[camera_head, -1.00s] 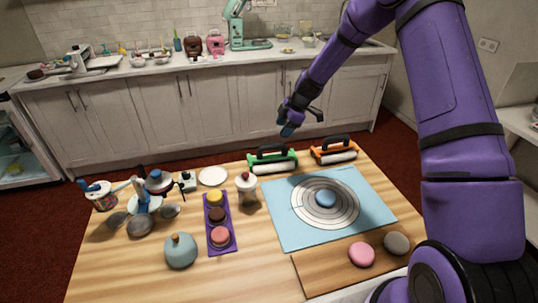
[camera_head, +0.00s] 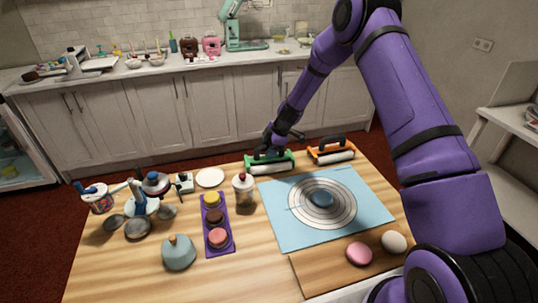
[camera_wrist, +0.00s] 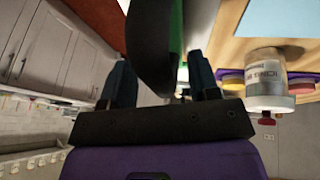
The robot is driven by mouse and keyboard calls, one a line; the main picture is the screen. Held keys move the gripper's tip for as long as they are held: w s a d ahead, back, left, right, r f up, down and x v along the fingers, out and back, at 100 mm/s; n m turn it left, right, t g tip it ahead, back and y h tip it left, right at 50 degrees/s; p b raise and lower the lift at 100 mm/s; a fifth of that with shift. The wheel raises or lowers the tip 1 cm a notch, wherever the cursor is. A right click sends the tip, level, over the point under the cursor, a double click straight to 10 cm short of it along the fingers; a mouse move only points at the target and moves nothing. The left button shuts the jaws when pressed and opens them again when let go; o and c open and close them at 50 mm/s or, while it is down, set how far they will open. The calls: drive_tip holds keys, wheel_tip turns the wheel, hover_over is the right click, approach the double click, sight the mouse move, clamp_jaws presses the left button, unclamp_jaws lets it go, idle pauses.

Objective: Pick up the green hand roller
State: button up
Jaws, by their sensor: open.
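The green hand roller (camera_head: 284,161) lies at the back edge of the wooden table, with a white roller and a black handle. My gripper (camera_head: 265,152) is at its handle, from above, and hides part of it. In the wrist view, the open fingers (camera_wrist: 160,88) stand on either side of the black handle (camera_wrist: 150,45). The handle reaches in between them. A strip of the roller's green frame (camera_wrist: 177,28) shows beside it. I cannot tell whether a finger touches the handle.
An orange hand roller (camera_head: 332,155) lies close by on the right. A blue mat (camera_head: 375,212) with a ringed turntable is in front. A lidded jar (camera_head: 243,185) stands to the front left, also visible in the wrist view (camera_wrist: 268,75). A white plate (camera_head: 210,177) lies left.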

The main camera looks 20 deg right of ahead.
drive_tip(key=shift+f, duration=0.15)
drive_tip(key=c, duration=1)
clamp_jaws()
drive_tip(key=shift+r, duration=0.35)
wheel_tip(320, 180, up, 3)
drive_tip(key=shift+r, duration=0.15)
drive_tip(key=s+d+r, duration=0.1)
drive_tip(key=s+d, duration=0.1)
drive_tip(key=s, duration=1.3)
drive_tip(key=shift+s, duration=0.4)
